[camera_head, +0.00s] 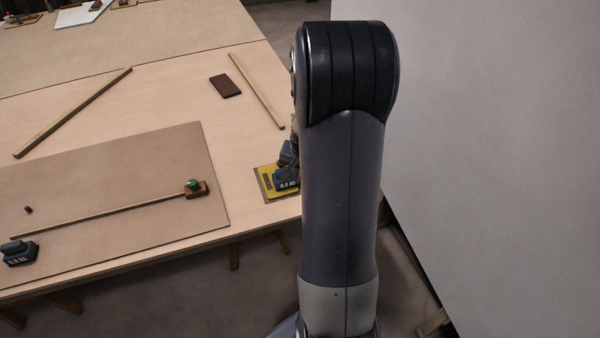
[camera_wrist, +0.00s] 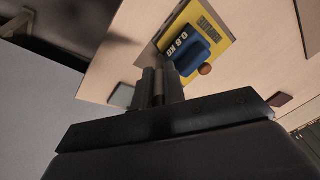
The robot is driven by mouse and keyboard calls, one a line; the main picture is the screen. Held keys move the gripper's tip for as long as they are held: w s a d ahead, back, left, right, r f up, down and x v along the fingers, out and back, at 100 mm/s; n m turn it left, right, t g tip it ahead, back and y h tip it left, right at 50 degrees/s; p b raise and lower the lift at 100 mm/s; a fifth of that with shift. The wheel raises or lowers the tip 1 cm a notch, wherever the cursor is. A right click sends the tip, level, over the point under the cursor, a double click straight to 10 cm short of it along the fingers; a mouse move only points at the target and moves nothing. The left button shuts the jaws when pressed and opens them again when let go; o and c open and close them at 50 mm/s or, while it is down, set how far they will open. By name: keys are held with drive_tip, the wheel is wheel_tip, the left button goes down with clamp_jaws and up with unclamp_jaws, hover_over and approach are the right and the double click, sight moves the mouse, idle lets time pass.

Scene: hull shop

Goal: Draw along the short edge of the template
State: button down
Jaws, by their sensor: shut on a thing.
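A flat yellow plate, apparently the template (camera_head: 264,183), lies on the pale table near its right end, partly behind my arm. It also shows in the wrist view (camera_wrist: 226,45). A dark blue weight (camera_head: 287,178) marked 0.8 KG rests on it; the weight shows in the wrist view too (camera_wrist: 187,50). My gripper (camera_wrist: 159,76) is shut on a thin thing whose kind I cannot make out. In the wrist view its tips are just below the plate's lower corner; contact with the table cannot be told. My arm hides the gripper in the head view.
A brown board (camera_head: 120,170) carries a long batten (camera_head: 110,216), a small wooden block with a green top (camera_head: 196,188) and another weight (camera_head: 19,252). Two battens (camera_head: 75,110) (camera_head: 257,92) and a dark red block (camera_head: 225,86) lie on the table. A pale wall (camera_head: 480,120) stands right.

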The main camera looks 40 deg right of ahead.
drive_tip(key=shift+r+p, duration=2.85)
drive_tip(key=shift+r, duration=1.15)
drive_tip(key=shift+f, duration=0.1)
drive_tip(key=shift+w+a+f+b, duration=0.3)
drive_tip(key=shift+a+f+b, duration=0.85)
drive_tip(key=shift+f, duration=0.9)
drive_tip(key=shift+w+a+f+b, duration=0.35)
drive_tip(key=shift+a+f+b, duration=0.75)
drive_tip(key=shift+f, duration=1)
drive_tip(key=shift+w+a+f+b, duration=0.3)
drive_tip(key=shift+a+f+b, duration=0.8)
drive_tip(key=shift+f, duration=0.95)
drive_tip(key=shift+d+f+b, duration=0.1)
drive_tip(key=shift+f+b, duration=0.25)
drive_tip(key=shift+b, duration=0.3)
drive_tip(key=shift+d, duration=0.1)
drive_tip(key=shift+s+d, duration=0.15)
drive_tip(key=shift+d, duration=0.25)
drive_tip(key=shift+r, duration=0.15)
